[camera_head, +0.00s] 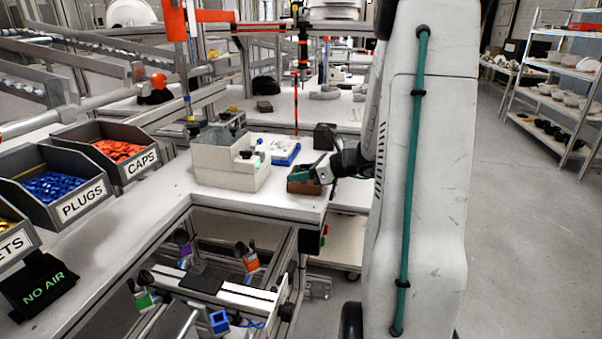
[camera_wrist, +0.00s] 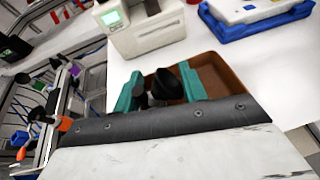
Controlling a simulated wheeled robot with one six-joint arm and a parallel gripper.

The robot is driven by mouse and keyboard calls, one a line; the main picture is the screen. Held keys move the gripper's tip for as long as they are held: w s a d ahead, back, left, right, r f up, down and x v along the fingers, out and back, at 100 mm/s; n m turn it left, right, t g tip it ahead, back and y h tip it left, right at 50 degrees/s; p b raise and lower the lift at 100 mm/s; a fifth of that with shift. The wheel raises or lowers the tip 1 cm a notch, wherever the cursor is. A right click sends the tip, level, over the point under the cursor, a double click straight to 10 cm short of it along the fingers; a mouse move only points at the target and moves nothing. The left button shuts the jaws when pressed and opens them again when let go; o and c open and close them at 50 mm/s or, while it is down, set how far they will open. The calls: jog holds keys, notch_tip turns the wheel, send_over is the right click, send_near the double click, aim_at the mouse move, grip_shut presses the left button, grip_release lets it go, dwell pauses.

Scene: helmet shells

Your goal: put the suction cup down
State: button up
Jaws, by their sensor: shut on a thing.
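My gripper (camera_wrist: 160,94) has teal fingers and is shut on a black suction cup (camera_wrist: 188,82) in the wrist view. The cup is held at a small brown open box (camera_wrist: 232,82), whose rim and inner wall show behind the fingers. I cannot tell whether the cup touches the box floor. In the head view my gripper (camera_head: 322,172) is at the brown box (camera_head: 303,186) near the right front corner of the white table (camera_head: 290,207). The cup is not clear in the head view.
A beige machine (camera_head: 230,165) and a blue tray (camera_head: 285,152) stand left of and behind the box. A dark block (camera_head: 325,137) stands behind it. Bins of plugs (camera_head: 65,187) and caps (camera_head: 120,149) line the left. The table front between machine and box is clear.

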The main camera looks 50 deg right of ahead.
jog(key=o, duration=1)
jog(key=shift+f, duration=0.1)
